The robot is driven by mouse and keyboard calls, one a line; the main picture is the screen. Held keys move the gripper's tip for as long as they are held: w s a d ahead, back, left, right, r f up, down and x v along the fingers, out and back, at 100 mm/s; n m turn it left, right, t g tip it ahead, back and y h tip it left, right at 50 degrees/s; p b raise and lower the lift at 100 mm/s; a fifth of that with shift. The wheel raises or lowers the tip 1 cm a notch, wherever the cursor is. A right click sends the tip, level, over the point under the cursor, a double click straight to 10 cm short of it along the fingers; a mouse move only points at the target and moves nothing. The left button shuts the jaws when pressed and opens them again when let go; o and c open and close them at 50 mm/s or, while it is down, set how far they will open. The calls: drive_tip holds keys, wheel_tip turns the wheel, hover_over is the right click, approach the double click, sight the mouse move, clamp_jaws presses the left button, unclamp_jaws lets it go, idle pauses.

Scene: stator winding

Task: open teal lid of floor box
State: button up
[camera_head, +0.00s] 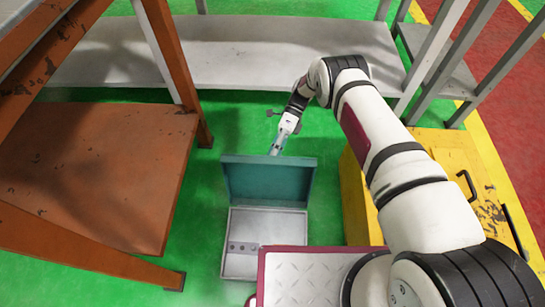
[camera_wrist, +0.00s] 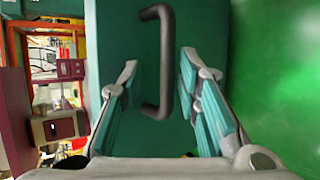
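The floor box (camera_head: 232,264) stands open on the green floor, its grey inside showing in the head view. Its teal lid (camera_head: 267,181) stands raised, roughly upright, at the far side of the box. In the wrist view the lid (camera_wrist: 118,30) fills the middle, with a dark bar handle (camera_wrist: 166,50) on its face. My gripper (camera_head: 279,148) is just behind the lid's top edge in the head view. In the wrist view my gripper (camera_wrist: 159,62) is open, with teal-padded fingers on either side of the handle and gaps to it. Whether the fingers touch the lid cannot be told.
A brown table (camera_head: 100,175) stands at the left, with its leg near the box. A yellow cabinet (camera_head: 445,160) is at the right. A grey low shelf (camera_head: 240,65) runs behind. Green floor (camera_head: 235,120) is free between shelf and lid.

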drive_tip(key=shift+v, duration=2.9)
drive_tip(key=shift+d, duration=0.1)
drive_tip(key=shift+c, duration=0.5)
